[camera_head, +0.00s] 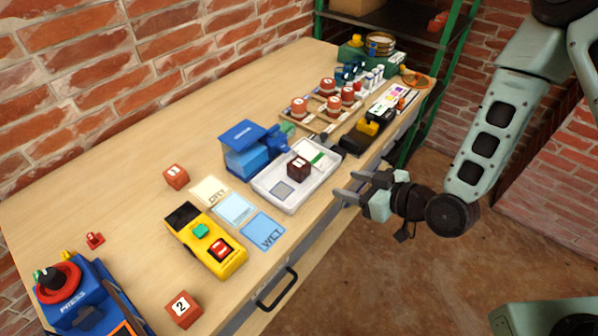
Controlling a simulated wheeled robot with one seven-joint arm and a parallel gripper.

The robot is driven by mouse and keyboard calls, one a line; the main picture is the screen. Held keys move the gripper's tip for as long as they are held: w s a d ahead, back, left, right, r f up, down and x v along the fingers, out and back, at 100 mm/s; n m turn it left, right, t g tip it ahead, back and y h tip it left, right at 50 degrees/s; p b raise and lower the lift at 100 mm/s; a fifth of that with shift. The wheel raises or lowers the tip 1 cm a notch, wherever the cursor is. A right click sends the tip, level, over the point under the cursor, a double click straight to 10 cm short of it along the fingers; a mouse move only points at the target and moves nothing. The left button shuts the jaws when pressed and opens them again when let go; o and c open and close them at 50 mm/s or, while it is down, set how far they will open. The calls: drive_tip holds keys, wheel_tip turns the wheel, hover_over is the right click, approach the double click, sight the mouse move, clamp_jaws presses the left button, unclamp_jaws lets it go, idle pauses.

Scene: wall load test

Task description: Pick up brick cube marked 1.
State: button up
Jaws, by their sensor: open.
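A red-brown brick cube (176,176) sits on the table at the back left, near the "DRY" card; its white label looks like a 1 but is small. A second brick cube (183,308), clearly marked 2, sits at the front left. A darker brick cube (299,168) stands in the white tray (268,186); its mark is too small to read surely. My gripper (349,186) is open and empty at the table's front edge, right of the tray and apart from every cube.
A yellow meter (206,240) and label cards (263,231) lie left of the tray. A blue machine (245,150) stands behind it, a blue press (75,298) at the far left. Weights (327,87) crowd the right.

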sight(306, 168)
drive_tip(key=b, duration=0.3)
drive_tip(key=w+a+f+b, duration=0.1)
drive_tip(key=b, duration=0.3)
drive_tip(key=shift+w, duration=0.3)
drive_tip(key=b, duration=0.6)
drive_tip(key=shift+a+f, duration=0.25)
drive_tip(key=shift+a, duration=0.05)
drive_tip(key=b+x, duration=0.1)
drive_tip(key=x, duration=0.1)
drive_tip(key=b+x, duration=0.1)
drive_tip(key=x, duration=0.2)
drive_tip(key=b+x, duration=0.1)
drive_tip(key=x, duration=0.2)
drive_tip(key=shift+w+a+r, duration=0.2)
drive_tip(key=shift+w+a, duration=0.05)
drive_tip(key=shift+w+r+x, duration=0.1)
drive_tip(key=shift+w+x, duration=0.05)
drive_tip(key=shift+x, duration=1.4)
drive_tip(key=shift+w+r+x, duration=0.1)
drive_tip(key=shift+r+x, duration=0.05)
drive_tip(key=shift+x, duration=1.45)
drive_tip(key=shift+d, duration=0.1)
drive_tip(key=c, duration=0.8)
